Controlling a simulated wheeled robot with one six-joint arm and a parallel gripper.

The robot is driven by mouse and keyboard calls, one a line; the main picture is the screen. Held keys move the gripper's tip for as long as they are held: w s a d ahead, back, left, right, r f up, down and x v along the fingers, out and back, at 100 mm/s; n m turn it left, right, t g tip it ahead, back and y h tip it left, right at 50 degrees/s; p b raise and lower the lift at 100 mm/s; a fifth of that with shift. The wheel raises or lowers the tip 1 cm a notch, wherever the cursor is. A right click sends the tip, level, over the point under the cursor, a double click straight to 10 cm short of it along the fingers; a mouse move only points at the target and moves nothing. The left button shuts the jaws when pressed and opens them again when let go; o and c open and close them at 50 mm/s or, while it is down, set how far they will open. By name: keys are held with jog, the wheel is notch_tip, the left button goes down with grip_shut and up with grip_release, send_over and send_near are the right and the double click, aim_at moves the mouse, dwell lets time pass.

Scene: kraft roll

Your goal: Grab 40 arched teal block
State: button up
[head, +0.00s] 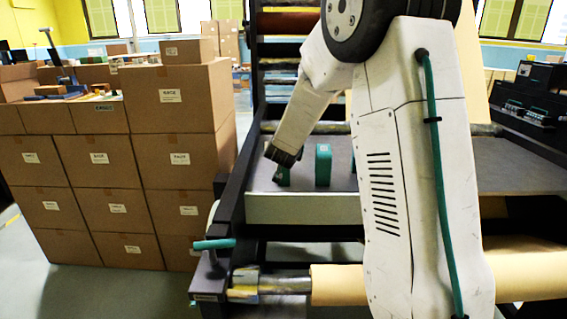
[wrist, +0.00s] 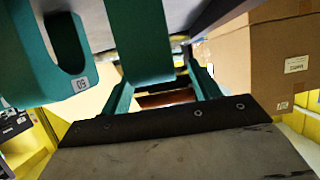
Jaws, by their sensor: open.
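My gripper (head: 284,172) points down over the grey shelf (head: 253,166) at its left part, with a bit of teal at its tip. In the wrist view its two teal fingers (wrist: 163,90) are apart. A plain teal block (wrist: 138,40) hangs into that view at the top middle, in line with the gap between the fingers; its number and arch do not show. I cannot tell whether the fingers touch it. A teal arched block (wrist: 20,60) with a small label that seems to read 60 is at left. In the head view one teal block (head: 323,165) stands upright just right of my gripper.
Stacked cardboard boxes (head: 95,205) stand left of the machine; a box (wrist: 250,55) also shows at right in the wrist view. A kraft paper roll (head: 337,285) lies below the shelf. My arm hides the shelf's middle.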

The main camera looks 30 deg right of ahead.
jog(key=shift+x, duration=0.9)
jog(key=shift+s, duration=0.1)
jog(key=c, duration=1.2)
jog(key=shift+r, duration=0.1)
